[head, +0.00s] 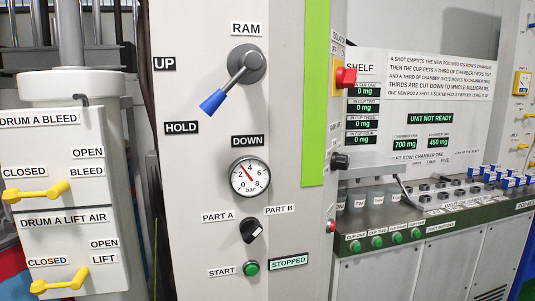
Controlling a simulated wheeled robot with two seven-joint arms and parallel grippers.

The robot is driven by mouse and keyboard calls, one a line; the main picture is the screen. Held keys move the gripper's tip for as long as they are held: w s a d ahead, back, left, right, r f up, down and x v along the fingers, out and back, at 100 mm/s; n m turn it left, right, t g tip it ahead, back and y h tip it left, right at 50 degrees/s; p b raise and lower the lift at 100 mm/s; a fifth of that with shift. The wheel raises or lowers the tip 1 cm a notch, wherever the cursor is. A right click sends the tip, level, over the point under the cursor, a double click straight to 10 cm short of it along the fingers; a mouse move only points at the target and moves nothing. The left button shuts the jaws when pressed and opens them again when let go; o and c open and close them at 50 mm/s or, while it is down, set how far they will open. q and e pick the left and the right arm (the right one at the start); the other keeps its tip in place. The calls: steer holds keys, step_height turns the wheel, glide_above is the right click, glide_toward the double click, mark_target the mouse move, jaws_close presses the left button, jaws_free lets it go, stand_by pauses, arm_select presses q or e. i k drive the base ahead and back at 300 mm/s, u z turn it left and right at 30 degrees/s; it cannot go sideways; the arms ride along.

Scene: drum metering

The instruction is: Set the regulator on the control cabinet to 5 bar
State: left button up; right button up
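The control cabinet (205,75) is a tall grey box filling the middle of the head view. A round white pressure gauge (250,177) marked in bar, 0 to 8, is on its front below the DOWN label. Its red needle points up and left, between 2 and 4, at about 3. A black knob (340,161) sticks out from the cabinet's right side face; it may be the regulator, but the label near it is seen too edge-on to read. Neither of my grippers is in view.
The RAM lever (230,80) with a blue grip points down-left. A red isolator handle (345,77) projects above the black knob. A PART A/PART B selector (251,230) and green START button (250,268) sit below the gauge. Yellow drum valves (37,191) are left; a pod bench is right.

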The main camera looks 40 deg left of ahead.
mark_target(339, 162)
steer(key=u, duration=0.4)
steer(key=i, duration=0.3)
steer(key=u, duration=0.75)
steer(key=k, duration=0.2)
steer(key=u, duration=0.45)
steer(key=i, duration=0.45)
steer(key=z, duration=0.1)
